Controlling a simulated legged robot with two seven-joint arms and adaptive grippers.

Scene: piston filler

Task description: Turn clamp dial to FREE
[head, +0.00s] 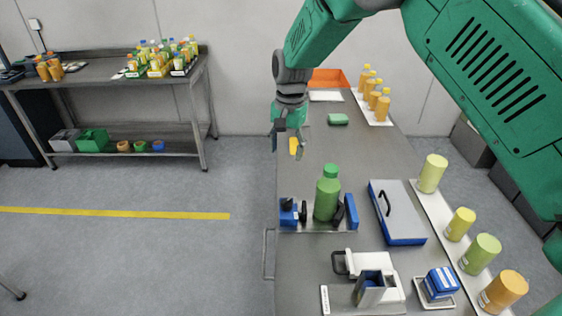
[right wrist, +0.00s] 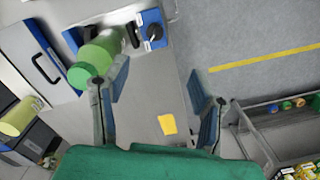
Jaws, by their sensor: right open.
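The clamp (head: 318,228) holds a green bottle (head: 327,192) upright between blue blocks on the table. A black dial (head: 287,204) sits on the blue block at its left end. In the right wrist view the dial (right wrist: 154,32) shows at the top, with the green bottle (right wrist: 95,58) to its left. The dial's setting is too small to read. My right gripper (head: 288,146) is open and empty, beyond the clamp and apart from it; its two fingers also show in the right wrist view (right wrist: 163,88). My left gripper is not in view.
A yellow piece (head: 293,145) shows by the right gripper. A blue-edged case (head: 398,212) lies right of the clamp, with several coloured jars (head: 460,224) farther right. A white device (head: 370,266) stands in front. The table between gripper and clamp looks clear.

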